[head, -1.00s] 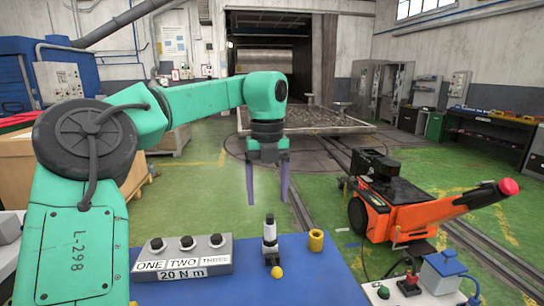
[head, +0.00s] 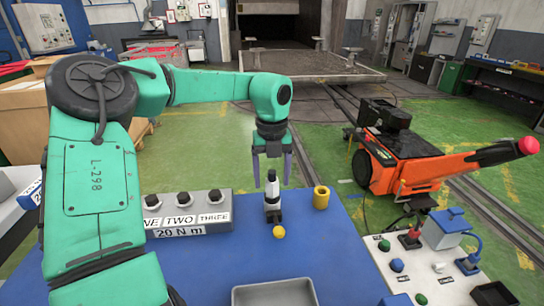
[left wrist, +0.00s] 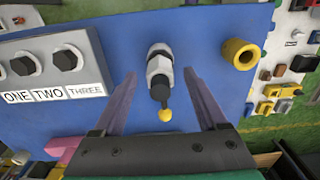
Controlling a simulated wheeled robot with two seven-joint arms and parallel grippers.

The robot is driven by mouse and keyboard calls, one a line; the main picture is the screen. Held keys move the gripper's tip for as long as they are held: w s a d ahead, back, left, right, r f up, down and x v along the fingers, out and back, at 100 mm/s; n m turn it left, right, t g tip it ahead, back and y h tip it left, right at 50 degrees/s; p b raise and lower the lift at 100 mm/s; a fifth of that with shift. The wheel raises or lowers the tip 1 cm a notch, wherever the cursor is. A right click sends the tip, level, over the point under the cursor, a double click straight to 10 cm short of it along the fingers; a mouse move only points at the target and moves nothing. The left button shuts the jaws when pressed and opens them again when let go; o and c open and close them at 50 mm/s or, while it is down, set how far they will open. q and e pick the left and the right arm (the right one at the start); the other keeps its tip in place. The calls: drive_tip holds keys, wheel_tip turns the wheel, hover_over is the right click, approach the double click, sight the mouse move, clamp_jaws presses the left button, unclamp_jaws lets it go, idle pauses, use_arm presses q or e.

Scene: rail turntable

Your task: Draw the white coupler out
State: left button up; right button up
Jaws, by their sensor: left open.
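The white coupler (head: 272,190) stands upright on the blue table, with a black top, a black lower part and a yellow ball (head: 279,232) at its front. In the left wrist view, the white coupler (left wrist: 159,66) shows between the fingers. My left gripper (head: 271,174) is open and points down, with its purple fingertips around the coupler's upper end in the head view. In the left wrist view, my left gripper (left wrist: 159,76) shows a gap on both sides of the coupler. I cannot tell any contact. My right gripper is out of view.
A grey block with black knobs (head: 189,212), labelled ONE, TWO, THREE and 20 N m, stands left of the coupler. A yellow hollow cylinder (head: 321,197) stands to the right. A grey tray (head: 274,291) lies at the front. A control panel (head: 436,272) is at right.

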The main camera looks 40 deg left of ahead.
use_arm(q)
drive_tip(key=shift+f, duration=0.5)
clamp_jaws()
drive_tip(key=c, duration=0.9)
unclamp_jaws()
clamp_jaws()
drive_tip(key=shift+r, duration=0.1)
drive_tip(key=shift+r+p, duration=0.3)
drive_tip(key=shift+r, duration=0.05)
drive_tip(key=shift+r, duration=0.25)
